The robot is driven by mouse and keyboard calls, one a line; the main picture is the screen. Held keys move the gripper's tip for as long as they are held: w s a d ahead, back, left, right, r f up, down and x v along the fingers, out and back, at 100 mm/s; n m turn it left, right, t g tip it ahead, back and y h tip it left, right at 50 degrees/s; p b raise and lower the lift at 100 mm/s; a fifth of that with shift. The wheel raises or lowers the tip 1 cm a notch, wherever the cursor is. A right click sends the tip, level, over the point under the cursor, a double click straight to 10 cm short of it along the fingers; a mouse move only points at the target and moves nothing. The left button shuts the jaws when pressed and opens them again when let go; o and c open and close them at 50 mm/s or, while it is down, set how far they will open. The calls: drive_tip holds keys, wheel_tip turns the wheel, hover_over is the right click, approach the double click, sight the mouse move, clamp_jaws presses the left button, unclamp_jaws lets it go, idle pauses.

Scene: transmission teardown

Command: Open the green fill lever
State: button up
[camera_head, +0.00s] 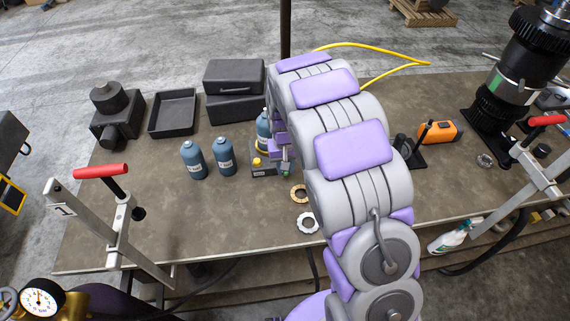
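A small green part (286,173), possibly the green fill lever, shows just below my gripper (284,162). It is too small to make out its shape or its position. It sits at the right end of a low dark unit with a yellow knob (257,162) on the bench. My gripper points down over this end and is at or very close to the green part; I cannot tell whether they touch. The fingers are too small and partly hidden by my arm, so their opening is unclear.
Blue bottles (194,160) stand left of the unit, and one (263,130) is close behind it. Ring-shaped parts (299,193) lie in front. Black cases (234,77) and an empty tray (173,113) are at back left. A red-handled clamp (101,171) stands at front left.

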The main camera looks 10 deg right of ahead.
drive_tip(key=shift+o, duration=1.4)
drive_tip(key=shift+w, duration=0.1)
drive_tip(key=shift+r, duration=0.1)
wheel_tip(320, 180, up, 17)
drive_tip(key=p, duration=0.1)
drive_tip(key=shift+a, duration=0.1)
drive_tip(key=s+d+f+g+b, duration=0.1)
drive_tip(key=s+d+b, duration=0.1)
drive_tip(key=s, duration=1.6)
drive_tip(key=s+d+f+b, duration=0.1)
drive_tip(key=s+d+b, duration=0.1)
drive_tip(key=s, duration=1.7)
drive_tip(key=shift+s+d+f+g+b, duration=0.15)
drive_tip(key=shift+d+f+g+b, duration=0.25)
drive_tip(key=shift+d, duration=0.3)
